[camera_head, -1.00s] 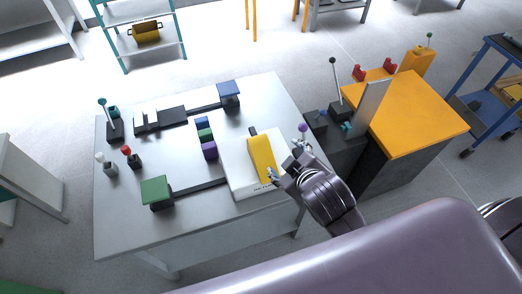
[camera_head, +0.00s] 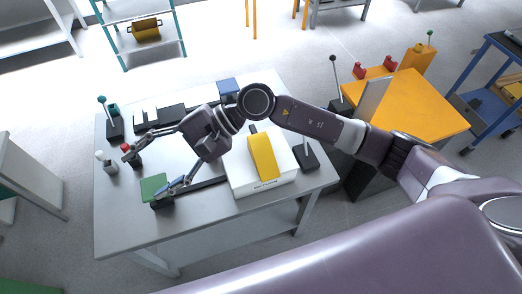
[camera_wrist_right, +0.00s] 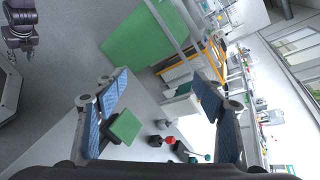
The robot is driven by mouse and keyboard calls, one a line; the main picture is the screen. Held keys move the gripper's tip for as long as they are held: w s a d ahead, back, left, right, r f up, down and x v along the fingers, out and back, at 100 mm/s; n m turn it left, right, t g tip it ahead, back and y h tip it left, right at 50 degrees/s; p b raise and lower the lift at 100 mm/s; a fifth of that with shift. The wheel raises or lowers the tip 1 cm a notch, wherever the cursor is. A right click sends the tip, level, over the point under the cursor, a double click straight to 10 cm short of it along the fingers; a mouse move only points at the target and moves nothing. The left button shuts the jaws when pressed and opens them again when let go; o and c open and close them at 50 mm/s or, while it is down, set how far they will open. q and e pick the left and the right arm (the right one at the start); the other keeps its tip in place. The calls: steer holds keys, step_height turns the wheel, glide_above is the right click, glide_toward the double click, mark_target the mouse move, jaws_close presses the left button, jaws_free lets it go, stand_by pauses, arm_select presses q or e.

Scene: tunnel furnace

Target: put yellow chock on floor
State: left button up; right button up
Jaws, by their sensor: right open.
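The yellow chock (camera_head: 262,157) lies on the white box (camera_head: 277,188) at the right part of the grey table (camera_head: 120,232). My right gripper (camera_head: 146,170) is open and empty over the left part of the table, well left of the chock. Its fingers spread between a red-topped lever and a green-topped block. The right wrist view shows the gripper (camera_wrist_right: 160,115) wide open with blue finger pads; the chock is not in that view. My right forearm passes just behind the chock in the head view. My left gripper is not in view.
The green-topped block (camera_head: 153,187), red-topped lever (camera_head: 135,160) and white-topped lever (camera_head: 108,165) stand near the gripper. An orange-topped cabinet (camera_head: 415,110) stands to the right. Open floor (camera_head: 225,60) lies behind the table.

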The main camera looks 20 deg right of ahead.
steer(key=w+d+f+n+h, duration=0.3)
steer(key=d+f+h, duration=0.1)
steer(key=d+f, duration=0.2)
steer(key=n+t+h, duration=0.1)
steer(key=n+h, duration=0.3)
steer(key=h, duration=0.5)
glide_above(261, 146)
steer(key=f, duration=0.4)
steer(key=shift+d, duration=0.2)
steer(key=shift+d+f, duration=0.25)
steer(key=shift+f, duration=0.05)
steer(key=shift+f+p, duration=0.65)
steer(key=shift+f, duration=0.3)
steer(key=shift+a+f+p, duration=0.15)
steer(key=shift+f+p, duration=0.2)
steer(key=f, duration=0.1)
steer(key=f+p, duration=0.1)
steer(key=f, duration=0.1)
steer(key=shift+a+f+p, duration=0.3)
steer(key=shift+p, duration=0.1)
steer(key=shift+f, duration=0.5)
steer(key=shift+r, duration=0.1)
jaws_close()
